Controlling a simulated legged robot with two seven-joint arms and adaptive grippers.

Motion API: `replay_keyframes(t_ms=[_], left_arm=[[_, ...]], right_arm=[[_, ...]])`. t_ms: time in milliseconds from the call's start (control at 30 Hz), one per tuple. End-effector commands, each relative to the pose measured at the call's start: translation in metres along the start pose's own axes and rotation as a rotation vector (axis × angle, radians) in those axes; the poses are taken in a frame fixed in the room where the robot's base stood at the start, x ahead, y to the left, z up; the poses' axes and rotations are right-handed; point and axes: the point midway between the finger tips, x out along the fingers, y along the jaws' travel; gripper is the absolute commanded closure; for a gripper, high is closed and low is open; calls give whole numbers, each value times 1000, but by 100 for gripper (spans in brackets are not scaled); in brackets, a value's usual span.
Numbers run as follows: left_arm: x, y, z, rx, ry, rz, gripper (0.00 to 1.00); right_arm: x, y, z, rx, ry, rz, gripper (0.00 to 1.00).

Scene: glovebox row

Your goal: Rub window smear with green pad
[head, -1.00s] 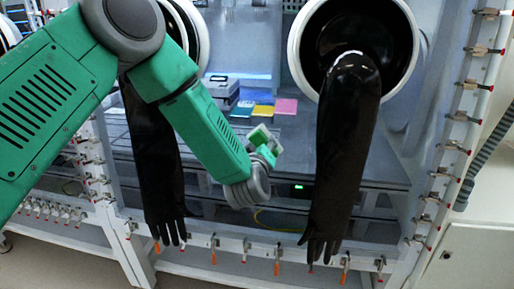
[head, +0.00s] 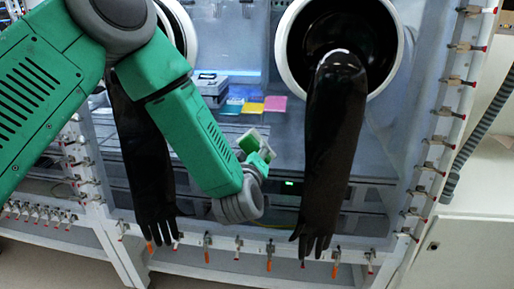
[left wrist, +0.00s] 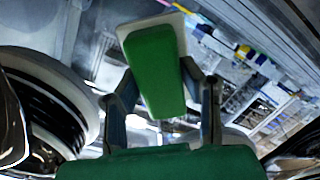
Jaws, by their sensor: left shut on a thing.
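The green pad (head: 249,141) has a green face and a pale backing. It is held tilted in my left gripper (head: 262,157), in front of the glovebox window (head: 240,60), between the two black gloves. In the left wrist view the pad (left wrist: 157,68) sits between the two fingers of my left gripper (left wrist: 162,92), which are shut on its sides. I cannot tell a smear on the window, or whether the pad touches the glass. My right gripper is not in view.
A black glove (head: 332,150) hangs from the round port (head: 284,45) right of my gripper; another glove (head: 145,165) hangs behind my left arm. Blue, yellow and pink cards (head: 275,103) lie inside behind the glass. Clamps (head: 456,79) line the frame.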

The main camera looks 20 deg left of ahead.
Motion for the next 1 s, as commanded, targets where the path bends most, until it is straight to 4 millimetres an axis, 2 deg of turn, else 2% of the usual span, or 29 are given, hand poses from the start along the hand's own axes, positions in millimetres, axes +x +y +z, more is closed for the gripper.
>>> replay_keyframes(t_ms=[133,533,833,1000], left_arm=[[-9,0,0,0,0,0,94],[-12,0,0,0,0,0,94],[-36,0,0,1,-1,0,94],[-40,0,0,0,1,0,94]], right_arm=[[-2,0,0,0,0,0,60],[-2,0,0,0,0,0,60],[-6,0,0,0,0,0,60],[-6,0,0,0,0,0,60]])
